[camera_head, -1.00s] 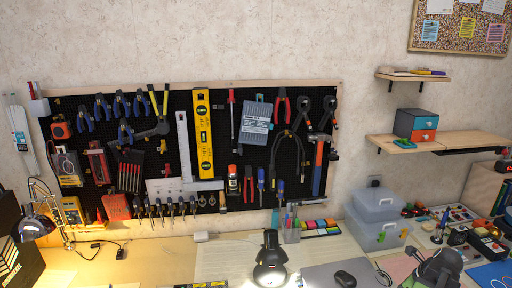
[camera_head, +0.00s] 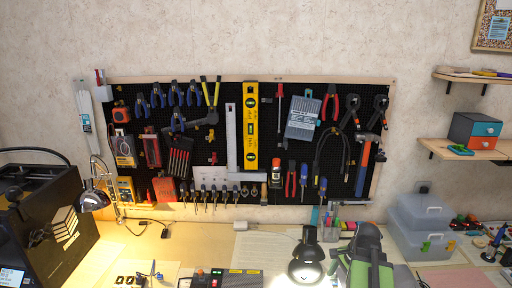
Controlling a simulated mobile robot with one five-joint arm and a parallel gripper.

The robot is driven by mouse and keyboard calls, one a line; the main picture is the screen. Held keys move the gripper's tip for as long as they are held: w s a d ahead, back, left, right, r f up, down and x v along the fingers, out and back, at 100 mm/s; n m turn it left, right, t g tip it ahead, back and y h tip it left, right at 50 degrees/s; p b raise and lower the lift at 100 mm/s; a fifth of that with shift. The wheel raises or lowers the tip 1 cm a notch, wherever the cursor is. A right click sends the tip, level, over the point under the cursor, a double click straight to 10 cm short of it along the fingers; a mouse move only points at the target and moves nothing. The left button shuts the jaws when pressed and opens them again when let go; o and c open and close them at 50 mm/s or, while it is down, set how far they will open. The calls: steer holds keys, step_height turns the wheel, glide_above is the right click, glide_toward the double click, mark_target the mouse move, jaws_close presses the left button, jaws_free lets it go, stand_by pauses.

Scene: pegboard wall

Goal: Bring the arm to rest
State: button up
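A dark grey and green part of my arm (camera_head: 367,258) rises from the bottom edge, right of the middle, in front of the desk. It stands just right of the black desk lamp in the picture. I cannot make out fingertips on it, so I cannot tell whether my gripper is open or shut, or whether it holds anything.
A pegboard (camera_head: 230,101) with many tools hangs on the wall. On the desk stand a black lamp (camera_head: 305,256), a silver lamp (camera_head: 95,200), a black printer-like machine (camera_head: 45,222) and a clear box (camera_head: 425,230). A shelf (camera_head: 468,151) juts out at right. Bare desk shows at left.

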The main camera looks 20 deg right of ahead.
steer(key=w+a+n, duration=0.3)
steer(key=a+n, duration=0.5)
steer(key=a, duration=0.6)
steer(key=w+a+n+g+h, duration=0.1)
steer(key=w+a+n, duration=0.1)
steer(key=a+n, duration=0.7)
steer(key=a, duration=0.6)
steer(key=shift+w+a+f+n+g, duration=0.2)
steer(key=shift+w+a+n+g, duration=0.1)
steer(key=shift+w, duration=0.1)
